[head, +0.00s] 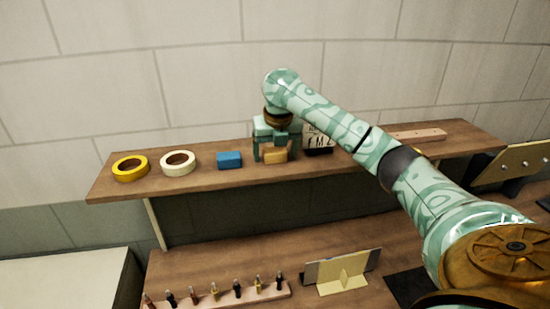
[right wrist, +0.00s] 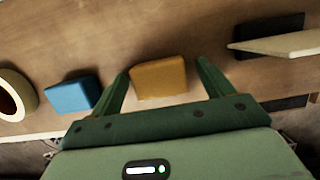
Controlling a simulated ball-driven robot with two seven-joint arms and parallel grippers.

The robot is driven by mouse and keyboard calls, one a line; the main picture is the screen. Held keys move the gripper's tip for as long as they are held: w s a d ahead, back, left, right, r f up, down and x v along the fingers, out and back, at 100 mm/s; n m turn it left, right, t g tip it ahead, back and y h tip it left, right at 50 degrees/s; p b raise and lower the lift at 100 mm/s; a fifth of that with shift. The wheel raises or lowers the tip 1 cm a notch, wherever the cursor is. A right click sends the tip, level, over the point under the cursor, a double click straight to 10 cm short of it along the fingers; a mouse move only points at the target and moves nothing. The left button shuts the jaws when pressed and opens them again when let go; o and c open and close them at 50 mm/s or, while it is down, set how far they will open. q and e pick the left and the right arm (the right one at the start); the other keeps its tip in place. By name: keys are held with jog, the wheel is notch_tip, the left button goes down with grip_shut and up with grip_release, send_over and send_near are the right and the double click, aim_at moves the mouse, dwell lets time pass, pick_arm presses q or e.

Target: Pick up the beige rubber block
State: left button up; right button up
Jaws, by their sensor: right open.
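The beige rubber block (head: 276,156) sits on the wooden shelf, and it looks orange-tan in the right wrist view (right wrist: 159,77). My right gripper (head: 274,157) is at the shelf, pointing down at the block. In the right wrist view its two green fingers (right wrist: 162,82) are apart, one on each side of the block, with a visible gap on both sides. The gripper is open and holds nothing. My left gripper is in neither view.
A blue block (head: 229,160) stands close to the left of the fingers. Cream tape (head: 178,163) and yellow tape (head: 130,168) lie farther left on the shelf (head: 205,180). A dark-based lettered card (head: 318,140) stands to the right. A lower bench holds a rack of several small tools (head: 220,297).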

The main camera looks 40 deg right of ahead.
aim_at(275, 149)
jog(key=shift+a+r, duration=0.1)
jog(key=shift+c, duration=1.2)
jog(key=c, duration=0.8)
jog(key=shift+c, duration=0.2)
jog(key=v, duration=0.1)
jog(key=p+v, duration=0.1)
jog(key=v, duration=0.2)
jog(key=shift+w+r, duration=0.2)
jog(key=shift+r, duration=0.2)
jog(key=s+a+r+p, duration=0.4)
jog(key=s+a+r, duration=0.2)
jog(key=s, duration=0.6)
notch_tip(275, 149, up, 2)
jog(key=shift+r+p, duration=0.2)
jog(key=shift+p, duration=0.1)
